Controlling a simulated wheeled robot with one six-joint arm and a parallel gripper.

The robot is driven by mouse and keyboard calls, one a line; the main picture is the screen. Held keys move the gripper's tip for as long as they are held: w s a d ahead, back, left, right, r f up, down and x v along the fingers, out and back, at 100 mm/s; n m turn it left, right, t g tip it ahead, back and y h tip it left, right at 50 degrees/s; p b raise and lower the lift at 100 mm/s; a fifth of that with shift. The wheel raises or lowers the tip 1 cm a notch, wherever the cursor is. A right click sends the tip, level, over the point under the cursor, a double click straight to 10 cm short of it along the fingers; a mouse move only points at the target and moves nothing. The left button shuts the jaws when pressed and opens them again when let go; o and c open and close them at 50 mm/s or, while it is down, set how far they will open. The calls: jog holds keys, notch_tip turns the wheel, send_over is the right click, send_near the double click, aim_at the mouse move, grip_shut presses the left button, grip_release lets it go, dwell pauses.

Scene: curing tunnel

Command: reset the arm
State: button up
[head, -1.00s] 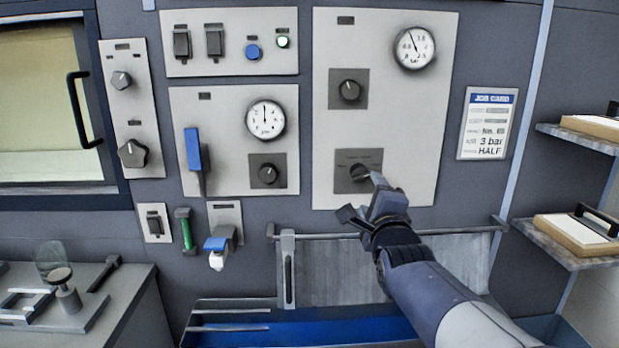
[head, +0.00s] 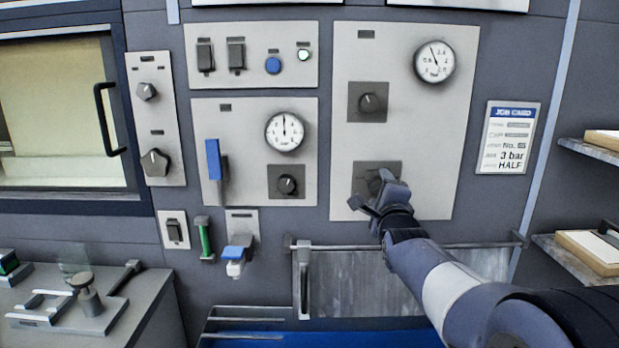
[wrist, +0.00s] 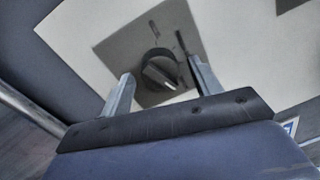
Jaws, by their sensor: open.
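My gripper (head: 376,193) is in front of the lower dark knob (head: 374,181) on the right-hand light panel. In the wrist view my two fingers (wrist: 160,88) stand wide apart, and the same knob (wrist: 160,72) shows beyond and between them on its dark square plate. Nothing is held. I cannot tell exactly how far the fingertips are from the knob. In the head view my gripper partly hides the knob and its plate.
A metal rail (head: 440,246) and grey sheet lie below my gripper. Right shelves (head: 575,262) hold boards. A job card (head: 508,137) hangs at right. A blue-handled lever (head: 214,160) and a green handle (head: 205,238) are left. A bench (head: 130,315) stands lower left.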

jog(key=shift+s, duration=0.1)
jog(key=s+b, duration=0.2)
jog(key=s, duration=0.8)
jog(key=w+p, duration=0.2)
jog(key=w, duration=0.8)
jog(key=shift+w, duration=0.2)
jog(key=shift+r+n+p, duration=0.2)
jog(key=shift+n+p, duration=0.4)
jog(key=shift+p, duration=0.05)
jog(key=n+p, duration=0.4)
jog(key=n, duration=0.4)
jog(key=n+y+p, duration=0.1)
jog(key=n+p, duration=0.4)
jog(key=n, duration=0.4)
jog(key=shift+s+r+g, duration=0.1)
jog(key=shift+r+g, duration=0.05)
jog(key=shift+g, duration=0.25)
jog(key=shift+n, duration=0.3)
